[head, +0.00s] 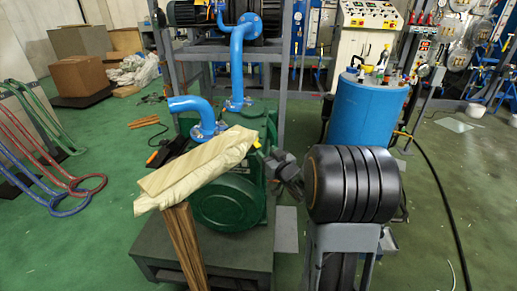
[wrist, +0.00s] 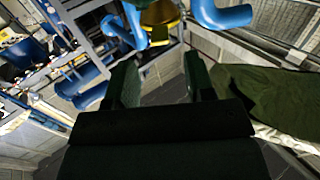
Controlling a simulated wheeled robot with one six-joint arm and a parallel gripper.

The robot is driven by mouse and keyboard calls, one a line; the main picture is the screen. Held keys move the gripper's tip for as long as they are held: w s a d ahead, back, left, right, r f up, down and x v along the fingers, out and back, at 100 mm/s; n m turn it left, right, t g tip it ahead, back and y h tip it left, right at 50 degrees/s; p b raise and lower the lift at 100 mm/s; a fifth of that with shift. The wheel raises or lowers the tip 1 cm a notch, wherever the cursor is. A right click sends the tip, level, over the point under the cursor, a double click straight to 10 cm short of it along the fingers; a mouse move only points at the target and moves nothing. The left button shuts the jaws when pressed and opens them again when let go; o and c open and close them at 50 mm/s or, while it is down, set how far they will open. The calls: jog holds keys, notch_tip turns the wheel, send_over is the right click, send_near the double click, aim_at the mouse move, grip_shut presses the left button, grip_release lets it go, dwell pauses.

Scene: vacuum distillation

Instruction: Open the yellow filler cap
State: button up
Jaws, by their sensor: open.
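The yellow filler cap (wrist: 160,14) shows at the top of the wrist view, beyond my fingertips and roughly centred between them. In the head view, a small yellow patch (head: 257,144) on the upper right of the green pump (head: 228,200) may be the cap; it is mostly hidden. My gripper (wrist: 158,78) has its two dark fingers spread, with nothing between them. The cap is apart from the fingers. In the head view, my gripper (head: 277,168) is a dark shape at the pump's right side, seen small and partly from behind.
Blue pipes (head: 237,60) rise from the pump, and one (wrist: 222,12) is close to the cap. A cloth-wrapped board bundle (head: 195,168) stands before the pump. A grey metal frame (head: 285,70) is behind. A blue tank (head: 366,110) stands to the right. Green floor at left is partly clear.

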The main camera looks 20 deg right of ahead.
aim_at(258, 145)
jog(key=shift+w+a+b, duration=0.15)
jog(key=shift+w+a, duration=0.05)
jog(key=shift+w, duration=1.35)
jog(key=shift+w+a+b, duration=0.15)
jog(key=shift+w+a, duration=0.05)
jog(key=shift+w, duration=1.3)
grip_shut()
